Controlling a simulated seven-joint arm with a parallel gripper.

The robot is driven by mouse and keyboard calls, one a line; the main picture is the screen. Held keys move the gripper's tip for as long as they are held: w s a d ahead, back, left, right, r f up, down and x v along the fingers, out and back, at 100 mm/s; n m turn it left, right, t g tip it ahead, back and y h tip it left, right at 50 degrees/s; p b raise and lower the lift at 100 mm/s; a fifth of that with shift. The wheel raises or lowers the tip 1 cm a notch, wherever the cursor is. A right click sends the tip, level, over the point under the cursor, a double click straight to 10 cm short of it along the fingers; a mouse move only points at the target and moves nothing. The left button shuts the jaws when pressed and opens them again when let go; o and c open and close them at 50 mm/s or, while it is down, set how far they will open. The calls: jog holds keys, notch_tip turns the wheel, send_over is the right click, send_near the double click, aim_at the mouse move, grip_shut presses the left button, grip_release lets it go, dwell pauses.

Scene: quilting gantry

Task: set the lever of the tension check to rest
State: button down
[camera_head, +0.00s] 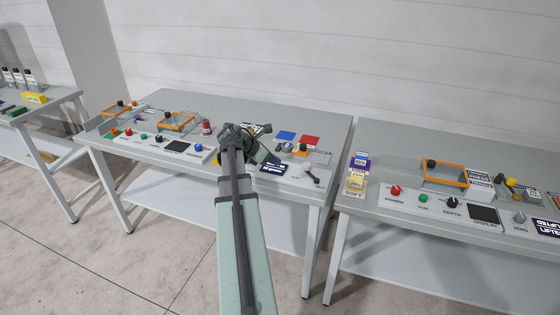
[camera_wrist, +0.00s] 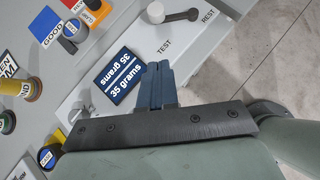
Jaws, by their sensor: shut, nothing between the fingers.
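The tension check lever (camera_wrist: 176,16) shows at the top of the wrist view, a short rod with a pale rounded end and a dark round end. The pale end lies toward the TEST side and the dark end toward REST; I cannot tell which end is the pivot. The lever also shows in the head view (camera_head: 312,175), at the right front of the middle table. My gripper (camera_wrist: 158,66) is shut and empty, apart from the lever and beside the display reading 35 grams (camera_wrist: 118,75). In the head view, my gripper (camera_head: 272,160) is above the panel, left of the lever.
Blue (camera_head: 285,136) and red (camera_head: 309,141) squares lie behind on the middle table (camera_head: 215,105). A GOOD card (camera_wrist: 46,27) and several coloured knobs are left in the wrist view. A second table with an orange frame (camera_head: 445,184) stands right, across a gap. The floor shows beyond REST.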

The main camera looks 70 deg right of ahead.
send_near(310, 171)
jog(key=w+f, duration=0.2)
jog(key=shift+w+a+f, duration=0.1)
jog(key=shift+a+f, duration=0.1)
jog(key=shift+f, duration=0.1)
jog(key=shift+s+d+r, duration=0.15)
jog(key=shift+s+d, duration=0.5)
jog(key=shift+d, duration=0.2)
jog(key=shift+s+d, duration=0.55)
jog(key=shift+d+m+g+y, duration=0.3)
jog(key=shift+m+g+y, duration=0.1)
jog(key=shift+m, duration=0.3)
